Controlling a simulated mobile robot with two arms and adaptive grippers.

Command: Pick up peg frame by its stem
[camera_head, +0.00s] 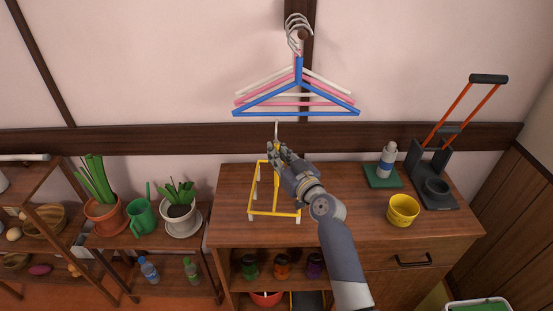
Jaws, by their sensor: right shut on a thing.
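The peg frame (273,213) is a yellow rectangular frame with small pale pegs. It is at the cabinet top, left of the middle. Its thin grey hook (277,130) sticks up above my right gripper (277,154). My right gripper is shut on the stem, just under the hook. The gripper and wrist hide part of the frame's top and right side. I cannot tell whether the frame rests on the cabinet top or hangs just above it. My left gripper is not in view.
The wooden cabinet top (345,226) is bare in the middle. A yellow cup (403,210), a white bottle (387,158) and a dark stand with red handles (438,183) are on its right. Several hangers (299,88) hang on the wall. Potted plants (104,213) stand left.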

